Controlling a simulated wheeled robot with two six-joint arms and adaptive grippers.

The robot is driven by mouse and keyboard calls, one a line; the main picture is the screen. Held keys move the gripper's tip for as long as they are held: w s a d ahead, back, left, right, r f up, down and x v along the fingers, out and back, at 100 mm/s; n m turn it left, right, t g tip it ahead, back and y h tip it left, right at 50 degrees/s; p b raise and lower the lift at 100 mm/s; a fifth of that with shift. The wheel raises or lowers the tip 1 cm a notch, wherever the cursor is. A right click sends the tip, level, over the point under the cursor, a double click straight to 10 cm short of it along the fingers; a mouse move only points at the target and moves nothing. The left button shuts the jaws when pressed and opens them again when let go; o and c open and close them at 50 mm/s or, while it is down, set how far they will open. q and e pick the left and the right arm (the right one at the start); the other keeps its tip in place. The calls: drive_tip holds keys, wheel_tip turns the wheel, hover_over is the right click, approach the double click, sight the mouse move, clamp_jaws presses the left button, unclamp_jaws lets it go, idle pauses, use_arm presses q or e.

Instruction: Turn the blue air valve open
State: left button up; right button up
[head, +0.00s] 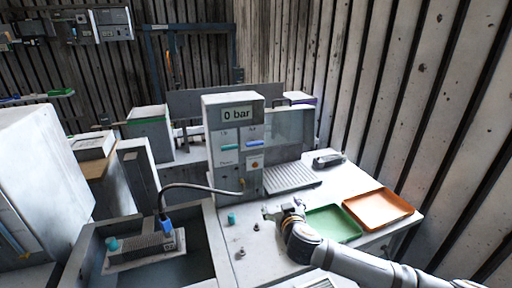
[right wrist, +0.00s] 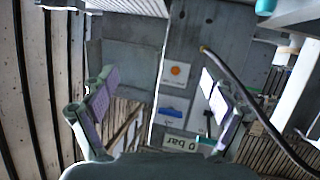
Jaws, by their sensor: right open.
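The blue air valve (head: 255,143) is a short handle lying level on the front of the grey control box (head: 222,178), right of a teal handle (head: 230,147). The display (head: 237,114) above reads 0 bar. My right gripper (head: 271,211) is low over the white table, in front of and below the valve, and apart from it. In the right wrist view, which is upside down, the blue valve (right wrist: 173,111) shows between the two spread, empty fingers (right wrist: 157,102). The teal handle (right wrist: 207,140) is partly behind the right finger. My left gripper is not in view.
An orange round button (head: 255,162) sits below the valve. A black hose (head: 195,186) runs from the box to a blue connector (head: 167,226) at a finned housing (head: 145,247). A green tray (head: 333,223) and an orange tray (head: 379,209) lie right. A keyboard-like slab (head: 290,178) is beside the box.

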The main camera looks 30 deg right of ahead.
sight(256, 144)
drive_tip(key=w+r+t+y, duration=0.2)
drive_tip(key=w+r+t, duration=0.4)
drive_tip(key=r, duration=0.7)
drive_tip(key=shift+n+g, duration=0.3)
drive_tip(key=shift+g, duration=0.2)
drive_tip(key=x, duration=1)
drive_tip(key=shift+w+a+r, duration=0.15)
drive_tip(key=shift+w+a, duration=0.05)
drive_tip(key=shift+w, duration=0.5)
drive_tip(key=c, duration=1.2)
